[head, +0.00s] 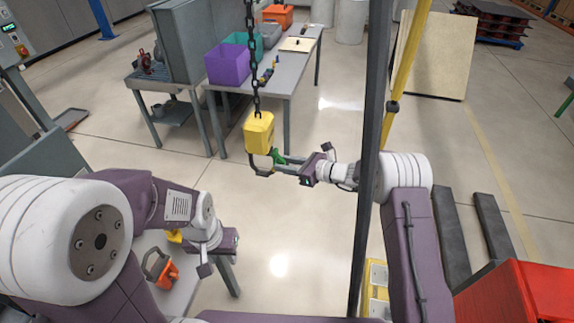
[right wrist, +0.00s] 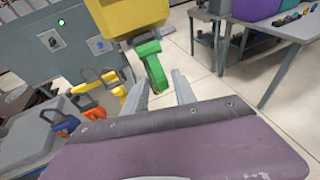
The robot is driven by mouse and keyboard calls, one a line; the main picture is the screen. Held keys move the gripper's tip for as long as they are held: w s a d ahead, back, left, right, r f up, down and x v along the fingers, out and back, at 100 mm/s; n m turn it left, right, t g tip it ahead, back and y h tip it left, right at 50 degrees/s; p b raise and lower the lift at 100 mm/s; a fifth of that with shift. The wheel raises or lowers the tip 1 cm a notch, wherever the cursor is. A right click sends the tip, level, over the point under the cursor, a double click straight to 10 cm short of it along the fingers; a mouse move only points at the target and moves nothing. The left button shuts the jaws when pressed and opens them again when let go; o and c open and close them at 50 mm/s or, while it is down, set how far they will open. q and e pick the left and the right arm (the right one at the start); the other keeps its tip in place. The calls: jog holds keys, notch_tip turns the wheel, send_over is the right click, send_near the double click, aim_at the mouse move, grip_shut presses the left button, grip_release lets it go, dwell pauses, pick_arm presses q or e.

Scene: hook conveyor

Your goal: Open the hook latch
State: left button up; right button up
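A yellow hook block (head: 258,132) hangs on a dark chain (head: 251,50), with a dark curved hook (head: 261,170) below it. A green latch (head: 279,157) sits at the hook's right side. It also shows large in the right wrist view (right wrist: 153,66), under the yellow block (right wrist: 125,15). My right gripper (head: 282,168) reaches in from the right, close to the latch. In the right wrist view its two fingers (right wrist: 160,92) are apart, with the latch just beyond the gap; contact cannot be told. My left gripper (head: 205,262) is low at the left, away from the hook; its fingers are unclear.
An orange piece with a grey loop (head: 164,270) lies on a light surface near my left arm. A table (head: 294,75) with a purple bin (head: 228,63) stands behind the hook. A dark upright post (head: 368,170) stands beside my right arm. Floor below the hook is clear.

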jog(key=shift+s, duration=0.1)
jog(key=c, duration=0.5)
jog(key=shift+d, duration=0.15)
jog(key=h+p, duration=0.1)
jog(key=p, duration=0.1)
jog(key=r+p, duration=0.1)
jog(key=p, duration=0.1)
jog(key=shift+d+r+h, duration=0.15)
jog(key=shift+d+h, duration=0.1)
jog(key=shift+h, duration=0.15)
jog(key=shift+d+r+g+h+p, duration=0.2)
jog(key=shift+d+g+h+p, duration=0.15)
jog(key=shift+p, duration=0.45)
